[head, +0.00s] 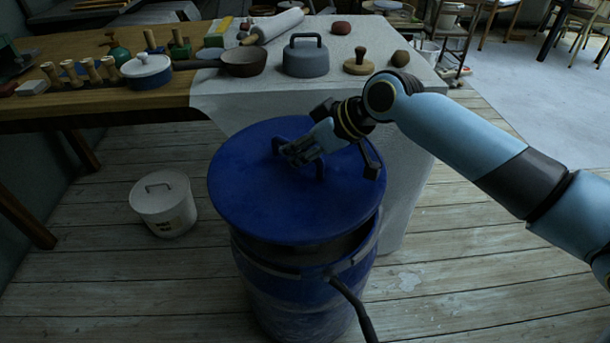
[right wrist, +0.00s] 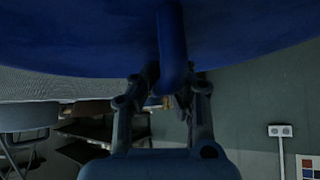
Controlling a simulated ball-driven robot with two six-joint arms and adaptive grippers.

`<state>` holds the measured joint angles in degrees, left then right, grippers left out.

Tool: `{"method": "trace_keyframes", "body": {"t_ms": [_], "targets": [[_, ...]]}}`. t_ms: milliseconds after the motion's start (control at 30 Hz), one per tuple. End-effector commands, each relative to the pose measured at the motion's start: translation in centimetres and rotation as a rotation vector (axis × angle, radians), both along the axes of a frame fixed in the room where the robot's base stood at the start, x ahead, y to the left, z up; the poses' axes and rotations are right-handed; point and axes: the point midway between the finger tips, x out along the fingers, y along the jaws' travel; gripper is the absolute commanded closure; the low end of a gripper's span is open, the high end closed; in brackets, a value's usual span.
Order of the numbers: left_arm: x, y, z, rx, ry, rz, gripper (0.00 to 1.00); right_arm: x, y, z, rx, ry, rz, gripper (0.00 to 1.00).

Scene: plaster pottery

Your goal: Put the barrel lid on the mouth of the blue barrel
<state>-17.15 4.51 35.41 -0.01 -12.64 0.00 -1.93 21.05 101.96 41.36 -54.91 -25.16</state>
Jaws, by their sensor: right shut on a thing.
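The blue barrel lid (head: 255,195) is over the blue barrel (head: 300,300) in the head view and hides most of its mouth. A dark band shows between the lid's near right edge and the barrel's ring, so the lid looks raised and a little offset to the left there. My right gripper (head: 300,155) is shut on the lid's handle. In the right wrist view, the handle (right wrist: 172,45) runs between the fingers (right wrist: 165,88), with the lid's blue surface (right wrist: 80,35) filling the top. My left gripper is not in view.
A dark lever (head: 352,305) sticks out from the barrel's front. A white lidded bucket (head: 164,205) stands on the floor to the left.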

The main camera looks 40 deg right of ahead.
Motion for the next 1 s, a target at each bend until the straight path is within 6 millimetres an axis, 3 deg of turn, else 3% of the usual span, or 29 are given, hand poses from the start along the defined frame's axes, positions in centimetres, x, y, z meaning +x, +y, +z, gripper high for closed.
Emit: {"method": "trace_keyframes", "body": {"t_ms": [33,100,367,600,733,1000], "targets": [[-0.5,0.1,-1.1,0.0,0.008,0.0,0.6,0.4,-0.8,-1.9,-0.001,0.0,-0.011,1.0],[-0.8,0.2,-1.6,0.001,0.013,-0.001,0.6,0.7,-1.6,-3.2,-0.001,0.0,-0.024,1.0],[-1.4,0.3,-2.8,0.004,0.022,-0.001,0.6,1.0,-2.4,-5.3,-0.001,-0.003,-0.038,1.0],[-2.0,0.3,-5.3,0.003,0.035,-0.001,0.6,0.9,-2.4,-8.2,-0.001,-0.002,-0.038,1.0],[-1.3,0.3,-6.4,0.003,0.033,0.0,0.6,0.9,-2.4,-9.5,-0.001,-0.002,-0.037,1.0],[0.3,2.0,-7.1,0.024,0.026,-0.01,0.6,1.0,-2.4,-10.9,-0.002,-0.003,-0.037,1.0]]}}
